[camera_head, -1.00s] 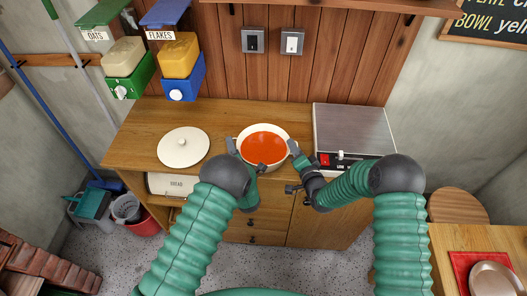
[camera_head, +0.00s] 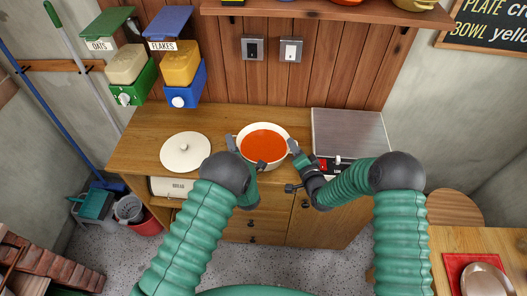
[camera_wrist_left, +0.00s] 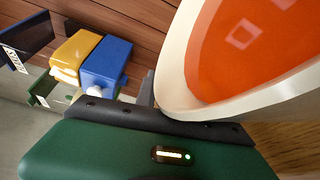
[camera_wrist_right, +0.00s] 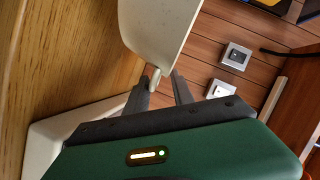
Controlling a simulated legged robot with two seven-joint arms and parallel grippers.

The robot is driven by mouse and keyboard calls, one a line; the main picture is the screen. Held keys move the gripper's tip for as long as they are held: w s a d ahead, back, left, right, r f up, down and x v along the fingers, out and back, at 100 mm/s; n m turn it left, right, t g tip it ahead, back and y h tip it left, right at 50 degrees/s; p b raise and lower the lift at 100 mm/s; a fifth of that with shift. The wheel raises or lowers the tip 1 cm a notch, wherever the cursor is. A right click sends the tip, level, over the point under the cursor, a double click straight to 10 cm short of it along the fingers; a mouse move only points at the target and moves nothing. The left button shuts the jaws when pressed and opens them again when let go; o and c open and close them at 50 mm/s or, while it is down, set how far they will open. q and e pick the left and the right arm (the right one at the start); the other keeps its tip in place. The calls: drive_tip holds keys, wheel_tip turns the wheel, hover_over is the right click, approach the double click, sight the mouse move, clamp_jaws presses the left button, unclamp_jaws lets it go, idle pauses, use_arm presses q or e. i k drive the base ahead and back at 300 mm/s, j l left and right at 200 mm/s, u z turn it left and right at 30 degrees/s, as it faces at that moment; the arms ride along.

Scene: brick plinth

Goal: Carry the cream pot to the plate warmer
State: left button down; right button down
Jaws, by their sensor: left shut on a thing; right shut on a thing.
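The cream pot (camera_head: 240,132) holds orange-red soup and sits at the middle of the wooden counter, between my two grippers. Whether it touches the counter I cannot tell. My left gripper (camera_head: 233,146) is shut on its left side; the rim and soup fill much of the left wrist view (camera_wrist_left: 175,85). My right gripper (camera_head: 295,150) is shut on its right side; in the right wrist view the fingers close on a small handle below the pot wall (camera_wrist_right: 158,25). The plate warmer (camera_head: 348,132), a flat grey metal top with a red and black front panel, stands just right of the pot.
A cream lid (camera_head: 186,152) lies on the counter left of the pot. Green and blue dispensers (camera_head: 180,85) hang on the wall at the back left. Two wall switches (camera_head: 290,50) are behind. A shelf (camera_head: 320,12) with pots overhangs the back.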

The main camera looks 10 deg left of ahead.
sight(350, 132)
drive_tip(key=i+l, duration=0.1)
drive_tip(key=l, duration=0.3)
drive_tip(key=i+l, duration=0.15)
drive_tip(key=l, duration=0.25)
drive_tip(key=i+l, duration=0.1)
drive_tip(key=l, duration=0.35)
drive_tip(key=i+l, duration=0.1)
drive_tip(key=l, duration=0.3)
